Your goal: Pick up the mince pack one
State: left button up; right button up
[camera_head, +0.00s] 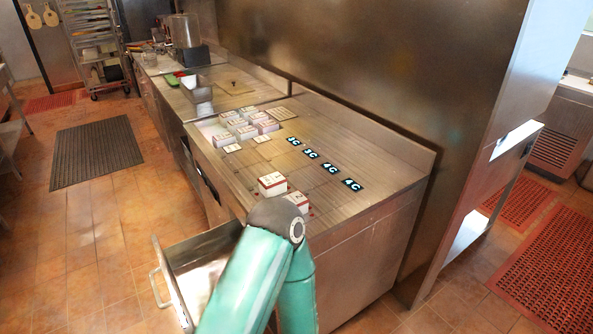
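Two white packs with reddish labels stand at the near end of the steel counter (225,178): one pack (272,184) in the open, and a second pack (298,201) partly hidden behind my teal arm. Each has a dark mark on top, too small to read surely. I cannot tell which pack is mince pack one. Several similar white packs (249,131) stand grouped farther back on the counter. My arm rises from the bottom of the picture in front of the counter. Neither gripper is in view.
A drawer (168,282) is pulled open at the counter's near left. Glowing displays (330,167) reading like "4C" lie in a row along the counter's right side. A steel wall panel (370,90) stands behind. A dark floor mat (97,155) lies on open tiles at left.

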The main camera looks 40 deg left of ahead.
aim_at(273, 184)
jog(key=z, duration=0.25)
jog(key=i, duration=0.75)
jog(key=u, duration=3.05)
jog(key=i, duration=0.85)
jog(key=z, duration=0.15)
jog(key=k, duration=0.7)
jog(key=u, duration=0.2)
jog(key=i, duration=0.2)
jog(key=z, duration=0.05)
